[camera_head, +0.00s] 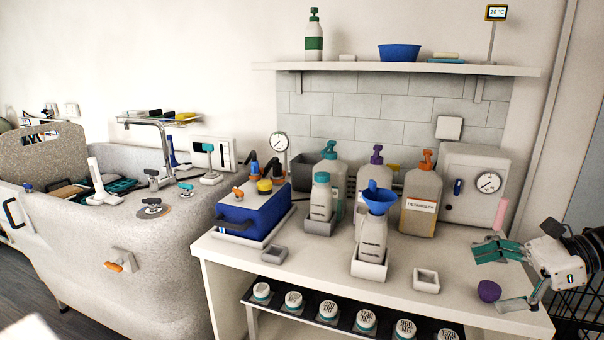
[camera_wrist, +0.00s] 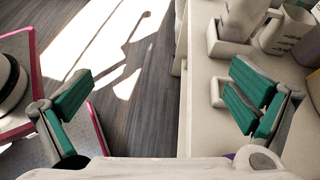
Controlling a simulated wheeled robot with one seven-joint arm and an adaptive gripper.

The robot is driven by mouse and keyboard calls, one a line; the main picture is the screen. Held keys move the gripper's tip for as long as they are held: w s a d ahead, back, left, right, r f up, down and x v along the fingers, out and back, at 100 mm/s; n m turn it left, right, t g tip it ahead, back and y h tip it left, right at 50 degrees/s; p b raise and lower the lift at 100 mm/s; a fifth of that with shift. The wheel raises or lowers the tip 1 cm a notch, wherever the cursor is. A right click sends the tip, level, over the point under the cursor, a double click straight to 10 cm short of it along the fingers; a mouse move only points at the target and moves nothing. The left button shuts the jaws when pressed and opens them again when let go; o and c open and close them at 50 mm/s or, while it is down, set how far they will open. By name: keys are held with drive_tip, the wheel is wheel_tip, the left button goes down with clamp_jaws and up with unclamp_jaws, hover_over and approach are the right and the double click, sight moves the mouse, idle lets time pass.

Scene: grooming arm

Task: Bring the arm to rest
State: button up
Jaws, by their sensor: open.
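My gripper (camera_head: 506,277) is at the right edge in the head view, beside the right end of the white counter (camera_head: 320,262). Its teal-padded fingers are spread wide with nothing between them. In the wrist view my gripper (camera_wrist: 160,110) also shows open, with one finger at the left and one at the right. The grey wood floor (camera_wrist: 140,110) shows between the fingers. A purple ball-like thing (camera_head: 489,290) is on the counter between the fingers as seen from the head; I cannot tell its distance from them.
A bottle with a blue funnel (camera_head: 379,200) stands in a white holder on the counter. Pump bottles (camera_head: 420,200), a blue box (camera_head: 253,212) and a gauge unit (camera_head: 475,190) stand behind. A small empty tray (camera_head: 426,281) lies near the front edge. A black wire basket (camera_head: 578,300) is at right.

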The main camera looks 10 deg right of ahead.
drive_tip(key=s+a+r+n+g+h+p, duration=0.25)
drive_tip(key=a+r+n, duration=0.2)
drive_tip(key=a, duration=0.35)
drive_tip(key=s+a+r+n+g+h+p, duration=0.1)
drive_tip(key=a+r+n+g+h, duration=0.2)
drive_tip(key=a+n, duration=0.45)
drive_tip(key=s+a+r+n+t+h+p, duration=0.3)
drive_tip(key=s+a+r+n+h+p, duration=0.1)
drive_tip(key=s+a+n, duration=0.5)
wheel_tip(320, 180, up, 3)
drive_tip(key=shift+s+f+n+h, duration=0.15)
drive_tip(key=shift+s+n+h, duration=0.6)
drive_tip(key=shift+s+n, duration=0.35)
